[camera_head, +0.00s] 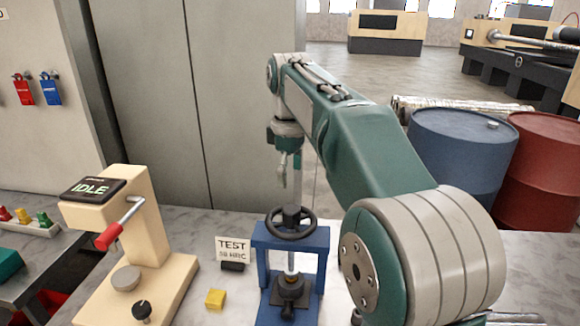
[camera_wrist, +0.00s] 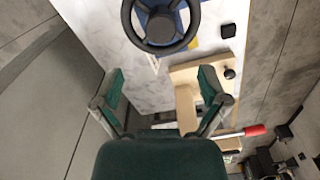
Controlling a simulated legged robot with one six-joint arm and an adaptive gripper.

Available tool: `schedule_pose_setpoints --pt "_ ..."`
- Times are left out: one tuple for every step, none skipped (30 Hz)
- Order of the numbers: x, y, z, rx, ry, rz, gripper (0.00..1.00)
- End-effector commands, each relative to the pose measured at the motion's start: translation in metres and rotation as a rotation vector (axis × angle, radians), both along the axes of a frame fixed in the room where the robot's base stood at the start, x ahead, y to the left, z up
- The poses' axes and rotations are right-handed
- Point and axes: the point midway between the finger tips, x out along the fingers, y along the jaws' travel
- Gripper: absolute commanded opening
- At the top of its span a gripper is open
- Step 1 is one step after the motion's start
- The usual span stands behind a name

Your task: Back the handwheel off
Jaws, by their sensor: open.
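The black handwheel (camera_head: 291,213) sits on top of a blue press frame (camera_head: 321,262) on the bench. In the wrist view the handwheel (camera_wrist: 160,27) shows at the top edge, beyond my fingertips. My gripper (camera_head: 290,172) hangs pointing down above and behind the wheel, apart from it. In the wrist view my gripper (camera_wrist: 161,82) has its two green fingers spread wide with nothing between them. A dark fixture (camera_head: 290,288) stands inside the press, below the screw.
A cream tester (camera_head: 146,225) with an IDLE display (camera_head: 90,189) and a red-handled lever (camera_head: 109,236) stands left of the press. A TEST sign (camera_head: 233,247) and a yellow block (camera_head: 215,299) lie between them. Blue (camera_head: 459,160) and red (camera_head: 540,170) barrels stand behind right.

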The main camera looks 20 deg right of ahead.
Motion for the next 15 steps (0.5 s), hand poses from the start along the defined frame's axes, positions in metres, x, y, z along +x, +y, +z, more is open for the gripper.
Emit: schedule_pose_setpoints --pt "0.001 0.0 0.006 0.0 -0.002 0.0 0.93" --pt "0.001 0.0 0.008 0.0 -0.001 0.0 0.93" --pt "0.0 0.0 0.012 0.0 -0.001 0.0 0.93" --pt "0.0 0.0 0.013 0.0 -0.001 0.0 0.93" --pt "0.0 0.0 0.015 0.0 -0.001 0.0 0.93" --pt "0.0 0.0 0.016 0.0 0.0 0.0 0.93" --pt "0.0 0.0 0.017 0.0 0.0 0.0 0.93" --pt "0.0 0.0 0.017 0.0 0.0 0.0 0.93" --pt "0.0 0.0 0.017 0.0 0.0 0.0 0.93" --pt "0.0 0.0 0.017 0.0 0.0 0.0 0.93" --pt "0.0 0.0 0.017 0.0 0.0 0.0 0.93" --pt "0.0 0.0 0.017 0.0 0.0 0.0 0.93" --pt "0.0 0.0 0.017 0.0 0.0 0.0 0.93" --pt "0.0 0.0 0.017 0.0 0.0 0.0 0.93" --pt "0.0 0.0 0.017 0.0 0.0 -0.002 0.93"
